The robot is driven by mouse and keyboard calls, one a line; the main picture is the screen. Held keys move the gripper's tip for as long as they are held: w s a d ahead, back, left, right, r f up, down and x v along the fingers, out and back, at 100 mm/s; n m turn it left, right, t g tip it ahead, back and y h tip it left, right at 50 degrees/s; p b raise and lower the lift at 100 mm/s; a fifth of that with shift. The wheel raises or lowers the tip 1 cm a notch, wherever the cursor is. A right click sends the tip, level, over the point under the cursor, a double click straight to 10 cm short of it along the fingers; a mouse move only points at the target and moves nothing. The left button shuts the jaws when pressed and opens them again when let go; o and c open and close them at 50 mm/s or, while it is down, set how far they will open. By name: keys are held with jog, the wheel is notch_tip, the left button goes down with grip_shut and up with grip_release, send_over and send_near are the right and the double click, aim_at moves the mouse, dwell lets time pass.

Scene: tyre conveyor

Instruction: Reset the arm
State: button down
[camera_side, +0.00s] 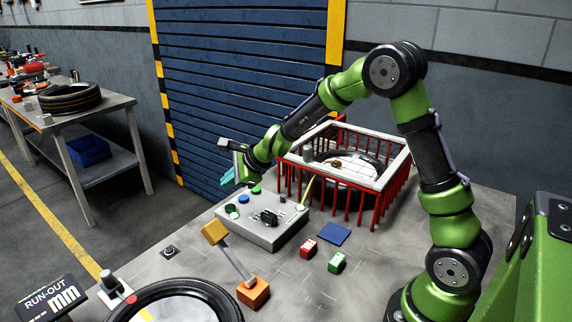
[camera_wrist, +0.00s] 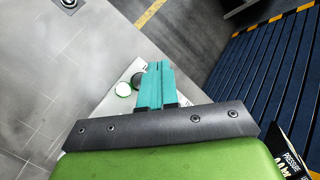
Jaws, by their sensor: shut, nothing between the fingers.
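My gripper (camera_side: 227,177) is at the end of my green and black arm, above the back left part of a grey control box (camera_side: 266,236). Its teal fingers are together with nothing between them; they also show in the wrist view (camera_wrist: 158,66). The gripper looks apart from the box, though the exact gap cannot be told. The box has green, blue and white buttons and a black knob (camera_side: 268,217).
A red-barred cage (camera_side: 390,196) with a tyre inside stands behind the box. A lever on an orange base (camera_side: 254,292), a red block (camera_side: 309,248), a green block (camera_side: 337,263) and a blue square (camera_side: 333,234) are in front. A tyre (camera_side: 215,294) lies at the front.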

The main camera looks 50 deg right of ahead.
jog(key=shift+r, duration=0.2)
jog(key=s+a+n, duration=0.1)
jog(key=s+f+n, duration=0.1)
jog(key=shift+s+a+n+g+y, duration=0.1)
jog(key=shift+a+n+g+y, duration=0.25)
jog(key=shift+n+g+y, duration=0.05)
jog(key=s+a+r+n, duration=0.1)
jog(key=s+r+n, duration=0.3)
jog(key=s, duration=0.5)
jog(key=s+a+r+n, duration=0.1)
jog(key=s+r+n, duration=0.4)
jog(key=s+n, duration=0.3)
jog(key=s+a+r+n+g, duration=0.1)
jog(key=s+r+n, duration=0.3)
jog(key=s, duration=0.7)
jog(key=shift+s+a+r+n+h, duration=0.35)
jog(key=shift+a+n, duration=0.2)
jog(key=shift+n, duration=0.35)
jog(key=shift+w, duration=0.15)
